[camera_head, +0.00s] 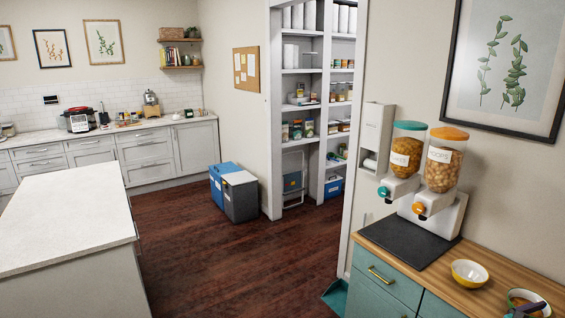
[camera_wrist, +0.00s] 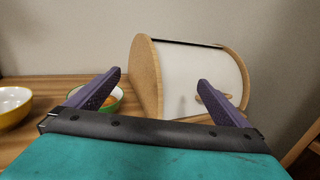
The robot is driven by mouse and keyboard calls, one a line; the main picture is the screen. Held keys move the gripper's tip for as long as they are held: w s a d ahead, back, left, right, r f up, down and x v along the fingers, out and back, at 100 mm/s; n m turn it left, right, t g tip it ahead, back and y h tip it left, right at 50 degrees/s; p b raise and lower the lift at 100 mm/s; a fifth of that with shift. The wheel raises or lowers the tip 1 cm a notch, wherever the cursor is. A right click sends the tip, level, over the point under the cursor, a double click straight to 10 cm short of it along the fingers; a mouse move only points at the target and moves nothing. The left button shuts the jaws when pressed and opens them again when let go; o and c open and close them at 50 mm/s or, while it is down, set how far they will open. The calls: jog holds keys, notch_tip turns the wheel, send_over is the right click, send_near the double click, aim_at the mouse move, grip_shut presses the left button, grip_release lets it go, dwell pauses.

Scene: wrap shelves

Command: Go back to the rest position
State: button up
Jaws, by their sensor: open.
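My gripper (camera_wrist: 160,92) is open in the wrist view, with its two dark purple fingers spread apart and nothing between them. It points over the wooden counter towards a bread box (camera_wrist: 190,75) with round wooden ends and a pale front. A bowl with a green rim and orange-brown contents (camera_wrist: 112,100) sits partly behind the left finger. In the head view, a dark piece at the lower right corner, over that bowl (camera_head: 528,297), looks like the tip of my gripper.
A yellow bowl (camera_head: 469,273) stands on the wooden counter (camera_head: 400,238), also seen in the wrist view (camera_wrist: 12,106). Two cereal dispensers (camera_head: 440,170) stand behind a black mat (camera_head: 408,240). A white island (camera_head: 65,220) is at left. The dark floor (camera_head: 220,270) between is clear.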

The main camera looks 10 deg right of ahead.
jog(key=w+a+f+n+t+y+b, duration=0.2)
jog(key=w+a+f+n+t, duration=0.3)
jog(key=w+a+f, duration=0.55)
jog(key=w+a+f+n+t+y+b, duration=0.3)
jog(key=w+a+f, duration=0.5)
jog(key=w+a, duration=0.6)
jog(key=w+a+f+n+t+y+b, duration=0.15)
jog(key=w+a+f+n+y, duration=0.3)
jog(key=a+f+n, duration=0.6)
jog(key=w+a+f+n+t+y+b, duration=0.15)
jog(key=w+a+f+n+y, duration=0.4)
jog(key=a, duration=0.85)
jog(key=s+a+f+n+g+y+b, duration=0.1)
jog(key=s+a+f+n+g+y, duration=0.15)
jog(key=s+a+f+n, duration=0.6)
jog(key=s+a+f+n+g+y+b, duration=0.15)
jog(key=s+a+f+n+g, duration=0.35)
jog(key=a+f, duration=0.65)
jog(key=s+d+n+g+h, duration=0.1)
jog(key=s+n+g, duration=0.7)
jog(key=s+n, duration=0.9)
jog(key=s+d, duration=0.1)
jog(key=s, duration=0.5)
jog(key=shift+d+f+g+p, duration=0.15)
jog(key=shift+f+g+p, duration=0.1)
jog(key=shift+g+p, duration=0.1)
